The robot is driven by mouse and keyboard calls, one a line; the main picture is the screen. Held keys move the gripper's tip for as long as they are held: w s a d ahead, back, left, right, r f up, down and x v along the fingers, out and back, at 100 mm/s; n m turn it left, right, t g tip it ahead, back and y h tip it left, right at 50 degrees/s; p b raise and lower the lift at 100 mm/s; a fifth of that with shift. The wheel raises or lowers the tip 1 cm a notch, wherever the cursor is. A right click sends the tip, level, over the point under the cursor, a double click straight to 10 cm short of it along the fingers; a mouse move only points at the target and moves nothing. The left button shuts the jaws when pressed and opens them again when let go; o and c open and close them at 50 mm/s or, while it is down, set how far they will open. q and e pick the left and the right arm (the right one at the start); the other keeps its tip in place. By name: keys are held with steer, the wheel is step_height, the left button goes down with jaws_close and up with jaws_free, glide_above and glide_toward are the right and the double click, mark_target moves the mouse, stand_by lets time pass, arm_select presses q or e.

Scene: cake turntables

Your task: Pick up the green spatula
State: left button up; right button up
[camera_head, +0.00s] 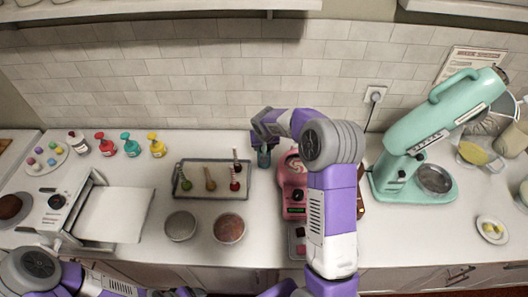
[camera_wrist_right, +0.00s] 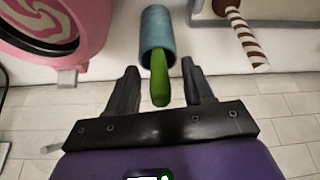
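The green spatula (camera_wrist_right: 161,82) stands in a blue-teal cup (camera_wrist_right: 156,32); only its green upper part shows in the right wrist view, and the rest is inside the cup. In the head view the cup (camera_head: 264,156) stands on the counter, left of the pink machine. My right gripper (camera_wrist_right: 158,85) is open, with one finger on each side of the spatula and a visible gap to both. In the head view this gripper (camera_head: 265,138) is above the cup. My left arm shows at the lower left, but its fingers are not visible.
The pink machine (camera_head: 293,187) stands close beside the cup. A tray (camera_head: 213,162) with several small utensils lies to its left, with two round pans (camera_head: 181,226) in front. A teal mixer (camera_head: 425,135) stands to the right. The tiled wall is behind.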

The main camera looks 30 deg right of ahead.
jaws_close()
